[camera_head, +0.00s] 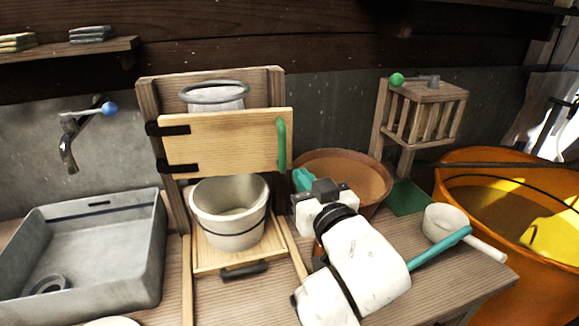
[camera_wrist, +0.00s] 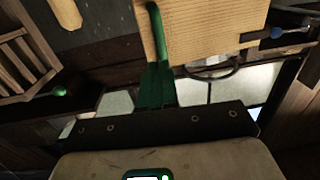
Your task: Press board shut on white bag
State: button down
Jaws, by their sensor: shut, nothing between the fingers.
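The light wooden board (camera_head: 225,145) hangs on two black hinges at its left, across the wooden frame. Its green upright handle (camera_head: 281,146) is at its right edge; board (camera_wrist: 205,28) and handle (camera_wrist: 156,30) also fill the upper wrist view. The white bag (camera_head: 215,103) hangs from a grey ring (camera_head: 213,86) behind the board; only its top shows. How far the board stands from the bag I cannot tell. My gripper (camera_head: 302,180) is shut and empty, just right of and below the handle. Its green fingers (camera_wrist: 155,88) show together in the wrist view; contact is unclear.
A white bucket (camera_head: 230,232) stands below the board on a wooden slide with a black handle (camera_head: 243,270). A brown bowl (camera_head: 345,168) is behind my gripper. A white ladle (camera_head: 446,222), slatted wooden box (camera_head: 427,112) and orange tub (camera_head: 480,165) are right. A grey basin (camera_head: 105,250) is left.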

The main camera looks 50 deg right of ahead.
aim_at(284, 152)
jog(key=p+x, duration=0.1)
jog(key=x, duration=0.7)
jog(key=shift+r, duration=0.15)
jog(key=w+d, duration=0.1)
jog(key=w+d+p, duration=0.1)
jog(key=d, duration=0.1)
jog(key=shift+w+d+r, duration=0.15)
jog(key=shift+w+d, duration=0.15)
